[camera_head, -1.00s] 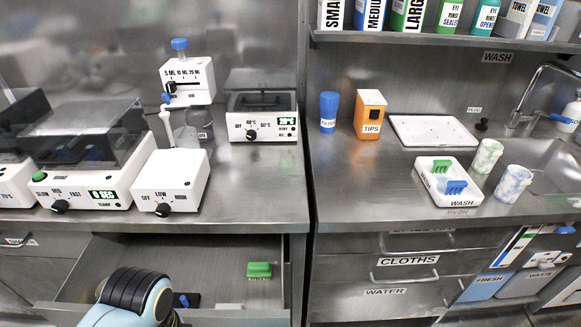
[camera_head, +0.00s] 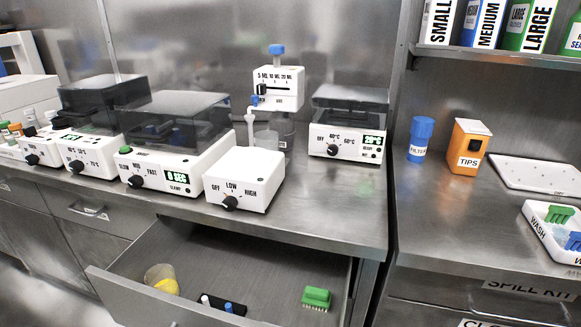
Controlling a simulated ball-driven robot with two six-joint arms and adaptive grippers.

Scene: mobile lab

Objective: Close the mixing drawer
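The open drawer (camera_head: 130,293) juts out from under the left counter, below the white instrument with the OFF, LOW and HIGH dial (camera_head: 243,181). Its label is not visible. Inside it are a beaker with yellow contents (camera_head: 162,279), a dark holder with small capped tubes (camera_head: 222,305) and a green brush (camera_head: 316,298). The drawer's front panel is partly cut off by the bottom edge. Neither of my grippers is in view.
Several instruments stand along the left counter (camera_head: 330,215). Closed drawers with handles (camera_head: 90,212) lie to the left of the open one. The right counter holds a blue filter container (camera_head: 420,137), an orange tips box (camera_head: 466,147) and a white wash tray (camera_head: 555,240).

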